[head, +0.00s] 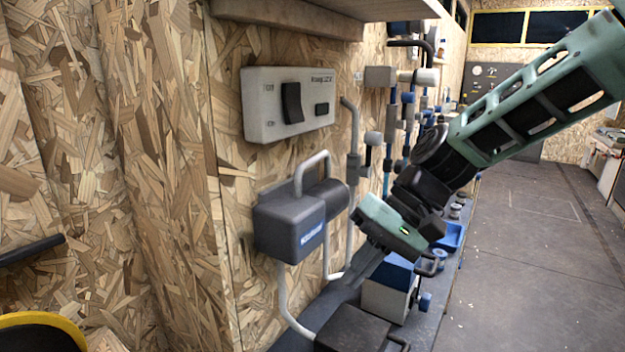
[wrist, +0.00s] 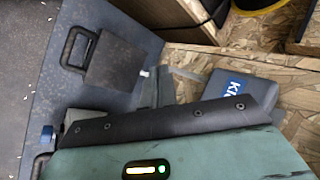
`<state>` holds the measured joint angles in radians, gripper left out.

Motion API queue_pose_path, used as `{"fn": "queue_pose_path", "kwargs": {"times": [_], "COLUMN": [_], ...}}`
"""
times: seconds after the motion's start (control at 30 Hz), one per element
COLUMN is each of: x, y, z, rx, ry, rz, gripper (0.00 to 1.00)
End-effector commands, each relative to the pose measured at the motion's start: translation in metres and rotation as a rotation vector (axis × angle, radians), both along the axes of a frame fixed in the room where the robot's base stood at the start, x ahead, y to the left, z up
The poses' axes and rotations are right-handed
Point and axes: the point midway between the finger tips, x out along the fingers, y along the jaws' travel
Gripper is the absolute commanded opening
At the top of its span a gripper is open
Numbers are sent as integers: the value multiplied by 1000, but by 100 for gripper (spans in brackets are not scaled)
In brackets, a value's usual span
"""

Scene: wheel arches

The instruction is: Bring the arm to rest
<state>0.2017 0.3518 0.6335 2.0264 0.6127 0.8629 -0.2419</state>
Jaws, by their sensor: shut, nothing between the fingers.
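My arm reaches in from the upper right of the head view, angled down to the left. My gripper (head: 366,270) is at its end, a teal body with dark fingers pointing down and left. It is shut and empty, close in front of the wall and above the narrow grey shelf. In the wrist view the gripper's teal body and dark edge fill the bottom, with the grey fingers (wrist: 160,88) beyond.
A grey pump unit (head: 290,225) with pipes hangs on the chipboard wall left of my gripper. A switch panel (head: 288,103) is above it. A dark box with a handle (head: 352,328) sits below. Open floor (head: 530,265) lies to the right.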

Motion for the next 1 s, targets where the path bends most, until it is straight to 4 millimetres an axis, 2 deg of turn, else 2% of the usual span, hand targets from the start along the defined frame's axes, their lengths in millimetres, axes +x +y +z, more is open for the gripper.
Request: {"fn": "queue_pose_path", "kwargs": {"times": [0.03,0.13,0.2,0.4,0.6,1.0], "x": [-35,-84,-109,-159,-192,-191], "y": [2,-8,-18,-46,-73,-73], "z": [-9,-24,-30,-41,-48,33], "rx": [-92,-238,-311,-446,-524,-525], "ry": [-31,-94,-139,-250,-352,-348], "rz": [67,166,218,334,425,419], "gripper": [0,0,0,0,0,0]}}
